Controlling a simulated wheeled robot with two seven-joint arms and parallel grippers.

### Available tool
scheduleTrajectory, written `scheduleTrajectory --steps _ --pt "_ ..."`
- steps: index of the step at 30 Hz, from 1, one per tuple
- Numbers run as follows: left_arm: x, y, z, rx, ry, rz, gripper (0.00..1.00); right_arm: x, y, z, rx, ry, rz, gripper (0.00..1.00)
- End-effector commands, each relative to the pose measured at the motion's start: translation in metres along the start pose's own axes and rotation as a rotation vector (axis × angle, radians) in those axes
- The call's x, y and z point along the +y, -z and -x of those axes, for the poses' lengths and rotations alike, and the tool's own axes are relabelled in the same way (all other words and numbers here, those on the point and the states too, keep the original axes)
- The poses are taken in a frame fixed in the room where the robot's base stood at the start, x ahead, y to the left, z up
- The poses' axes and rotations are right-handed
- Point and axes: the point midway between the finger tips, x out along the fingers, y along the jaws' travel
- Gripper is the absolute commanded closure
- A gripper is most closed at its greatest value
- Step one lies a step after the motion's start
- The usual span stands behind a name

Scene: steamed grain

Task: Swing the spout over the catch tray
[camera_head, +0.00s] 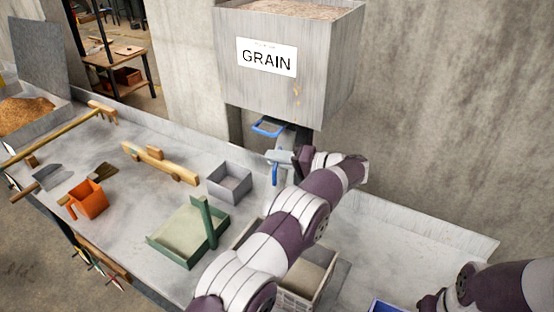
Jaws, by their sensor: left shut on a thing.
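The grey spout (279,158) hangs below the hopper marked GRAIN. My left gripper (298,158) is at the spout and shut on it; my own wrist hides part of the hold. A blue handle (268,127) sticks out under the hopper, just above the spout. Which container is the catch tray I cannot tell for sure: an open grey box (230,195) stands left of the spout, and a green tray (181,258) with an upright post lies nearer. My right arm shows at the bottom right; its gripper is out of view.
The concrete hopper (330,65) holds grain. A pale crate (296,303) is partly behind my left arm. An orange jug (88,200), a wooden tool (160,163) and a long-handled rake (55,135) lie at the left. The bench right of my left arm is mostly clear.

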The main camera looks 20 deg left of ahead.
Motion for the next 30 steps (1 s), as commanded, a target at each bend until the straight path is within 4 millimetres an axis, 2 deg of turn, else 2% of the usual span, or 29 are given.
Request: scheduleTrajectory --steps 3,4,5,14,17,21,24,30 --pt "-0.005 0.004 0.000 0.006 0.001 0.011 1.00 0.000 0.000 0.001 0.000 0.000 0.000 0.57" --pt "-0.005 0.003 0.000 0.006 0.001 0.011 0.73 0.000 0.000 0.001 0.000 0.000 0.000 0.57" --pt "-0.004 0.003 0.000 0.005 0.001 0.010 0.65 0.000 0.000 0.001 0.000 0.000 0.000 0.57" --pt "-0.001 0.002 0.002 0.004 0.000 0.006 0.65 0.000 0.000 -0.001 0.000 0.000 0.000 0.57" --pt "0.002 0.001 0.014 0.006 0.000 0.007 0.65 0.000 -0.001 -0.009 0.000 0.000 0.000 0.57" --pt "0.005 0.001 0.048 0.007 -0.001 0.010 0.65 0.000 -0.003 -0.022 0.000 0.000 0.000 0.57" --pt "-0.002 0.004 0.062 0.005 0.000 0.007 0.65 0.000 -0.002 -0.013 0.000 0.000 0.000 0.57" --pt "-0.003 0.003 0.074 0.004 0.000 0.006 0.65 0.000 -0.001 -0.010 0.000 0.000 0.000 0.57"
